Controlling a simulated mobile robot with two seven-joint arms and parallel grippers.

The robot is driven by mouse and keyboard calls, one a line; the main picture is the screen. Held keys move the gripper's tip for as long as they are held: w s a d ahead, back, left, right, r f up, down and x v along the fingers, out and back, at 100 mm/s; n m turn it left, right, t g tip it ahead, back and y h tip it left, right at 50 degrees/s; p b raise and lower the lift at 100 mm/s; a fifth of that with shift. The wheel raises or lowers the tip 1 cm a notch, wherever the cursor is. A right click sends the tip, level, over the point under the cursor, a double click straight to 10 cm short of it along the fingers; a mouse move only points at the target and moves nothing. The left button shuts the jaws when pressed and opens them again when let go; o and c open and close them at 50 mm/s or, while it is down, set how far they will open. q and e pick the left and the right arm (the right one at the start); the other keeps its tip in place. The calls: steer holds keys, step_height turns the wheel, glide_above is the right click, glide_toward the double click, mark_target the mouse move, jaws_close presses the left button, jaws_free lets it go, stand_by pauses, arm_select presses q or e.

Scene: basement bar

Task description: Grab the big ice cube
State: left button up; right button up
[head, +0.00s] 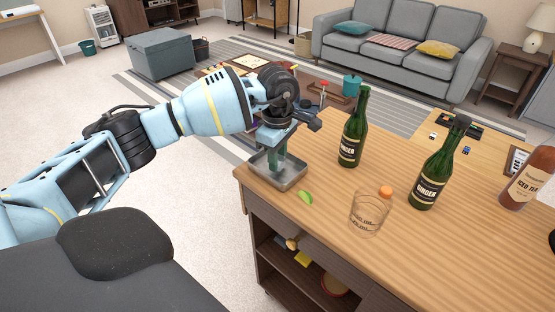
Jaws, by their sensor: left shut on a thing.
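My left gripper (277,160) reaches down from the left into a small grey metal tray (291,183) at the near left corner of the wooden bar top. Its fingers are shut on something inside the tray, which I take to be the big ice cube. The cube is clear and mostly hidden by the fingers and tray wall, so its outline cannot be made out. My right gripper is not in view.
Right of the tray are a lime wedge (305,197), an empty glass (369,213) and an orange cap or fruit (386,191). Green bottles (353,130) (438,170) and an iced tea bottle (528,178) stand farther right.

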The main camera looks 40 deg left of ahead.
arm_select(q)
steer(key=r, duration=0.2)
steer(key=shift+s+d+r, duration=0.25)
steer(key=shift+s+r, duration=0.1)
steer(key=shift+s, duration=0.05)
steer(key=s+d+r, duration=0.1)
steer(key=s+d, duration=0.7)
steer(key=s, duration=0.4)
steer(key=shift+s+r+b, duration=0.2)
steer(key=shift+s+b, duration=0.1)
steer(key=shift+s, duration=0.05)
